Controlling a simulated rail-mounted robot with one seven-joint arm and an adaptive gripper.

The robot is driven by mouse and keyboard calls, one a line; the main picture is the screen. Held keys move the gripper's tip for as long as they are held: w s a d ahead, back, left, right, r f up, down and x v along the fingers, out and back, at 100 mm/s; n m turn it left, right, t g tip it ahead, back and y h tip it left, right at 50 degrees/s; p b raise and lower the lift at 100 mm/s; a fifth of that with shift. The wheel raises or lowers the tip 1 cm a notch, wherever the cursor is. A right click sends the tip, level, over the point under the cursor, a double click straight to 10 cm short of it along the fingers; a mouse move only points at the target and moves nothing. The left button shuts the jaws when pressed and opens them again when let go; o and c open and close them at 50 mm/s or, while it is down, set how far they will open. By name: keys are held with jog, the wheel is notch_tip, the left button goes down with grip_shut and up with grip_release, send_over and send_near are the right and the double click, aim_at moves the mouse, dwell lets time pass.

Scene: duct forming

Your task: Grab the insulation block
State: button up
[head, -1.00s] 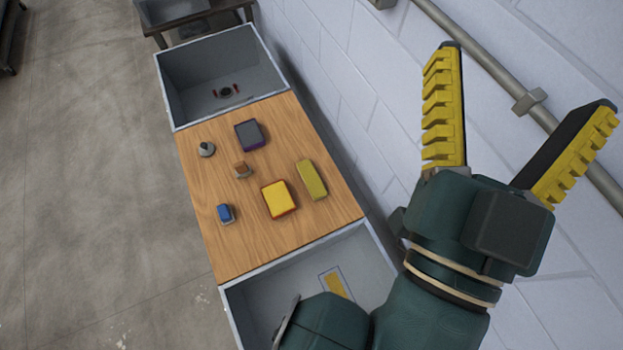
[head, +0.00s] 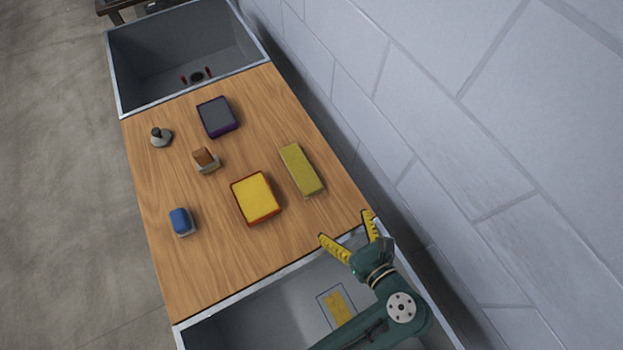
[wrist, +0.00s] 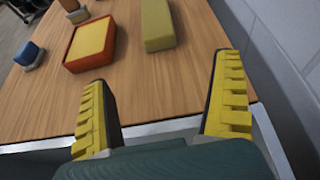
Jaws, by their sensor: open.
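A long plain yellow-olive block (head: 301,170), which looks like the insulation block, lies on the wooden table top near its right edge. It also shows at the top of the wrist view (wrist: 158,24). A yellow-topped block with orange-red sides (head: 255,197) lies to its left; no label tells the two apart. My gripper (head: 344,225) is open and empty over the table's near right corner, short of both blocks. In the wrist view the long block lies beyond the gap between the fingers (wrist: 163,75).
A purple-edged grey block (head: 217,117), a brown-topped piece (head: 205,160), a grey knobbed piece (head: 160,137) and a blue piece (head: 181,221) stand on the table (head: 222,265). Grey bins adjoin the far (head: 150,72) and near ends (head: 285,310). A block wall (head: 420,110) rises at right.

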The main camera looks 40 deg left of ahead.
aim_at(315, 192)
jog(key=shift+d+f, duration=0.25)
jog(key=shift+f, duration=0.55)
jog(key=b+x, duration=0.1)
jog(key=x, duration=0.4)
jog(key=b+x, duration=0.1)
jog(key=x, duration=0.4)
jog(key=r+b+x, duration=0.1)
jog(key=x, duration=0.5)
jog(key=shift+s+a+b, duration=0.2)
jog(key=shift+a+b, duration=0.15)
jog(key=shift+a, duration=0.05)
jog(key=c, duration=1.2)
jog(key=shift+r, duration=0.1)
